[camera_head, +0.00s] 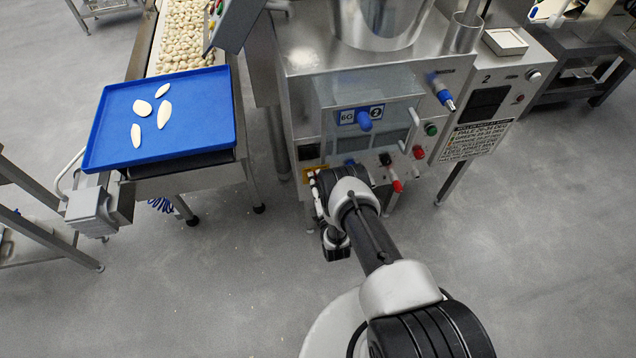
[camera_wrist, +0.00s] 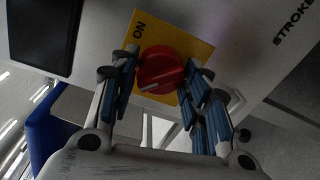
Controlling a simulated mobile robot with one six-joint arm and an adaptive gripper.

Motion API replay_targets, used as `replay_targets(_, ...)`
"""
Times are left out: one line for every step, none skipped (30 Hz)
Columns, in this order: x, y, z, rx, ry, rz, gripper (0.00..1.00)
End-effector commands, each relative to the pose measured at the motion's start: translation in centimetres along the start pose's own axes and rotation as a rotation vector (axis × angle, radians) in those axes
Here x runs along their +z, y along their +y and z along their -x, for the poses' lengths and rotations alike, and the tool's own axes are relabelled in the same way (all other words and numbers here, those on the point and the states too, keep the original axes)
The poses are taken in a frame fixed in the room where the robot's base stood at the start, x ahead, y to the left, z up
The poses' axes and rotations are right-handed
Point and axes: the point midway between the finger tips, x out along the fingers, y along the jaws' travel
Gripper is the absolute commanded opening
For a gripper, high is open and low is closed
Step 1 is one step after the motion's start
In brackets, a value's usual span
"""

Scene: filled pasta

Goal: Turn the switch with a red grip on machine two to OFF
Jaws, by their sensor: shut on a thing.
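The red-grip switch (camera_wrist: 158,66) sits on a yellow plate (camera_wrist: 186,42) in the wrist view. The word ON is printed near the plate's upper left as pictured. A pale mark on the red grip points to the lower left, not at ON. No OFF label can be made out; my fingers cover part of the plate. My gripper (camera_wrist: 164,74) has its blue-padded fingers on both sides of the red grip, shut on it. In the head view, machine two (camera_head: 400,88) carries a "2" sign, and my wrist hides the red grip at its lower left front.
A blue tray (camera_head: 215,110) with several pasta pieces stands to the left.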

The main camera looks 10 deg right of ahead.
Motion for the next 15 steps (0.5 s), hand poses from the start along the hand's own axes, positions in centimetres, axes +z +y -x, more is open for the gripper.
replay_targets(0.09, 0.17, -0.14, 0.004, -0.003, 0.003, 0.19)
replay_targets(0.09, 0.17, -0.14, 0.004, -0.003, 0.003, 0.19)
replay_targets(0.09, 0.17, -0.15, 0.004, -0.003, 0.003, 0.19)
replay_targets(0.09, 0.17, -0.15, 0.004, -0.003, 0.003, 0.19)
replay_targets(0.09, 0.17, -0.15, 0.004, -0.003, 0.003, 0.19)
replay_targets(0.09, 0.18, -0.15, 0.004, -0.003, 0.003, 0.19)
replay_targets(0.09, 0.18, -0.15, 0.004, -0.003, 0.003, 0.19)
replay_targets(0.09, 0.18, -0.15, 0.004, -0.003, 0.003, 0.19)
replay_targets(0.10, 0.18, -0.16, 0.004, -0.003, 0.003, 0.19)
replay_targets(0.10, 0.18, -0.16, 0.004, -0.003, 0.003, 0.44)
replay_targets(0.10, 0.19, -0.16, 0.004, -0.003, 0.003, 0.46)
replay_targets(0.09, 0.18, -0.15, 0.004, -0.003, 0.003, 0.49)
replay_targets(0.09, 0.17, -0.14, 0.004, -0.002, 0.003, 0.51)
replay_targets(0.08, 0.16, -0.13, 0.004, -0.002, 0.002, 0.53)
replay_targets(0.07, 0.14, -0.11, 0.003, -0.002, 0.002, 0.56)
